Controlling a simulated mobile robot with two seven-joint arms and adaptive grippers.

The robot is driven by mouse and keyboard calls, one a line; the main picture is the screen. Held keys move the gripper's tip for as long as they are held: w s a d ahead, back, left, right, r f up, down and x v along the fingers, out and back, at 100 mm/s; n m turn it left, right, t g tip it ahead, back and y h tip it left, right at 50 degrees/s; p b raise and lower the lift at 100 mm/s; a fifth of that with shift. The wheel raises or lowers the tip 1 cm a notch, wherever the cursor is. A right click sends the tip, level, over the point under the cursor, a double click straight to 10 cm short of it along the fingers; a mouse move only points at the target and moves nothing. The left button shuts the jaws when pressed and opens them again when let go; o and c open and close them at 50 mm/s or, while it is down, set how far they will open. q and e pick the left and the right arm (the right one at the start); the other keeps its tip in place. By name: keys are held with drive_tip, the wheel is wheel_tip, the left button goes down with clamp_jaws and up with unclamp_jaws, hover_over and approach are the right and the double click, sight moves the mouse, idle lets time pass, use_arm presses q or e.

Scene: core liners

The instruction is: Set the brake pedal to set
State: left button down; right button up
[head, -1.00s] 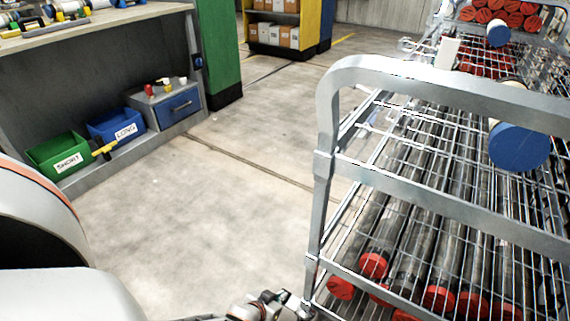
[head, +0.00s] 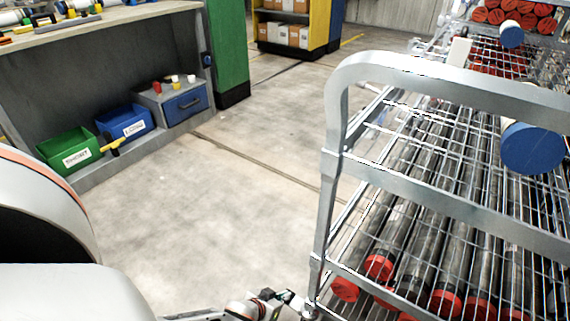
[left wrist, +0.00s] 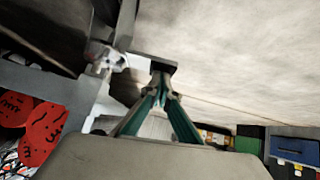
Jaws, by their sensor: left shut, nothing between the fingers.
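The metal wire cart (head: 350,62) fills the right of the head view. My left gripper (head: 284,298) is low in that view, beside the cart's near left post. In the left wrist view my left gripper (left wrist: 160,84) has its green fingers drawn together with nothing between them. A dark grey flat bar (left wrist: 153,63), possibly the brake pedal, lies just beyond the fingertips; I cannot tell whether they touch. A blurred dark rounded part, perhaps a wheel, is beside it. The pedal's setting is not readable. My right gripper is not in view.
Core tubes with red caps (head: 379,267) lie on the cart's shelves. A blue disc (head: 533,148) is at its right. A workbench with a green bin (head: 68,150), a blue bin (head: 125,122) and a drawer box (head: 186,104) stands left. The floor between is clear.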

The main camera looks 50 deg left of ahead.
use_arm(q)
drive_tip(key=shift+s+f, duration=0.1)
drive_tip(key=shift+f, duration=0.05)
drive_tip(key=shift+a+f, duration=0.1)
drive_tip(key=shift+f, duration=0.15)
drive_tip(key=shift+s+a+f+b, duration=0.1)
drive_tip(key=shift+a+f+b, duration=0.2)
drive_tip(key=shift+f, duration=0.7)
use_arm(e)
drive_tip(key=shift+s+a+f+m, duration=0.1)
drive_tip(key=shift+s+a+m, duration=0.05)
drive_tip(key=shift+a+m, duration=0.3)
